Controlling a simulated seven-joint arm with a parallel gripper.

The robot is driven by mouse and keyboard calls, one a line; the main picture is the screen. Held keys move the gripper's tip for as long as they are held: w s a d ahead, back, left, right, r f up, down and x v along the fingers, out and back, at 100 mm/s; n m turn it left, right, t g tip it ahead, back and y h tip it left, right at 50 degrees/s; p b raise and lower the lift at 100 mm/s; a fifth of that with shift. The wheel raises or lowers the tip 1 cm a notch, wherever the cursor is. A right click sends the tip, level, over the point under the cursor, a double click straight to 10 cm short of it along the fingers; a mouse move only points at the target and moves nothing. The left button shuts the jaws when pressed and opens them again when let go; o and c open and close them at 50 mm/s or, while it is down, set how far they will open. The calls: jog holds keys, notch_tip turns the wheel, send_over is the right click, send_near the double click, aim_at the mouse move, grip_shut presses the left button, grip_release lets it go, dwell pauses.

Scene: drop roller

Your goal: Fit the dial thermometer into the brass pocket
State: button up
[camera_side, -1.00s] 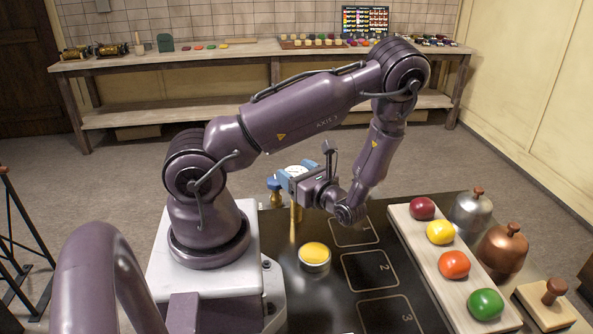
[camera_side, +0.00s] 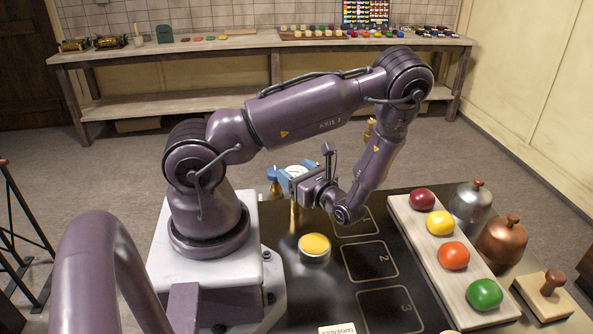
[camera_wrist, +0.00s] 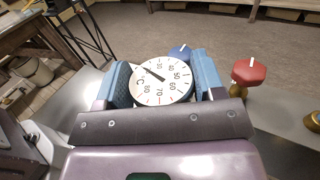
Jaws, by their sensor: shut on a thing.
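The dial thermometer (camera_wrist: 161,82) shows in the wrist view as a round white face with black numbers and a needle. It also shows edge-on in the side view (camera_side: 296,171). My gripper (camera_side: 293,180) is shut on it, with a blue jaw on each side of the dial in the wrist view. An upright brass piece (camera_side: 295,215) shows just below the jaws in the side view. I cannot tell whether this is the brass pocket or the thermometer's stem, or whether the two meet. The lower end of the thermometer is hidden in the wrist view.
A blue knob (camera_side: 274,173) stands left of the jaws. A red knob on brass (camera_wrist: 248,72) is at the right in the wrist view. A round dish with a yellow top (camera_side: 314,246) stands close in front.

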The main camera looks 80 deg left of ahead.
jog(key=shift+f, duration=0.25)
jog(key=o, duration=1)
jog(key=v, duration=1.3)
jog(key=shift+f, duration=0.1)
